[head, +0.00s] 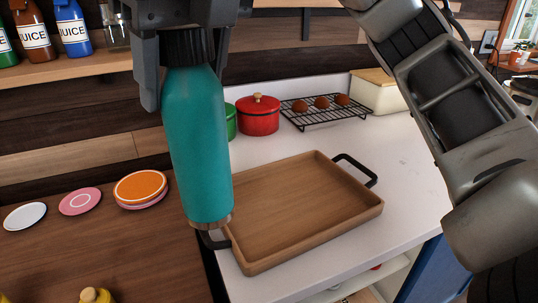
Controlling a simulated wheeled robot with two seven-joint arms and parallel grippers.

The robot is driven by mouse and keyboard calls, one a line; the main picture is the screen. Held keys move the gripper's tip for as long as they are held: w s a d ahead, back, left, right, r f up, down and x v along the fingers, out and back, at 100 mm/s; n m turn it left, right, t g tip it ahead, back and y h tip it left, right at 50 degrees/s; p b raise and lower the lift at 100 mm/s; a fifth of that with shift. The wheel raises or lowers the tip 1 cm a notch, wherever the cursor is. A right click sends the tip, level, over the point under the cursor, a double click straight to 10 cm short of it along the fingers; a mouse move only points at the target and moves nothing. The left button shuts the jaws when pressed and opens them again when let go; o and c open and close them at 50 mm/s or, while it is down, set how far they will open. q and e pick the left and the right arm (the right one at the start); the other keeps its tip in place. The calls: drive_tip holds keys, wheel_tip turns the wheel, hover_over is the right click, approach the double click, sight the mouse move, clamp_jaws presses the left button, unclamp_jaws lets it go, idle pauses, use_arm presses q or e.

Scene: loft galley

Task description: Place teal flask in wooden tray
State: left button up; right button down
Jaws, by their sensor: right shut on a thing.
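The teal flask (197,145) hangs upright, with a black cap at its top and a bare metal rim at its base. My right gripper (183,62) is shut on the flask near its cap, at the top of the view. The wooden tray (300,215) is shallow, with black handles, and lies on the white counter. The flask's base overlaps the tray's left edge and left handle in the picture and seems to be above them; its exact height is unclear. The flask hides part of the tray's left side. The tray is empty where it shows. My left gripper is not in view.
A red pot (258,116), a green pot (230,122) and a black rack (325,112) with brown round items stand behind the tray. Plates (140,188) lie on the wooden counter at left. Juice bottles (73,30) stand on a shelf. Counter right of the tray is clear.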

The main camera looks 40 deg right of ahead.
drive_tip(key=w+d+f, duration=0.3)
drive_tip(key=d+f, duration=0.8)
drive_tip(key=f, duration=0.1)
drive_tip(key=shift+w+d, duration=0.15)
drive_tip(key=shift+d, duration=0.15)
drive_tip(key=shift+f+b, duration=0.15)
drive_tip(key=shift+b, duration=0.3)
drive_tip(key=shift+c, duration=2.3)
unclamp_jaws()
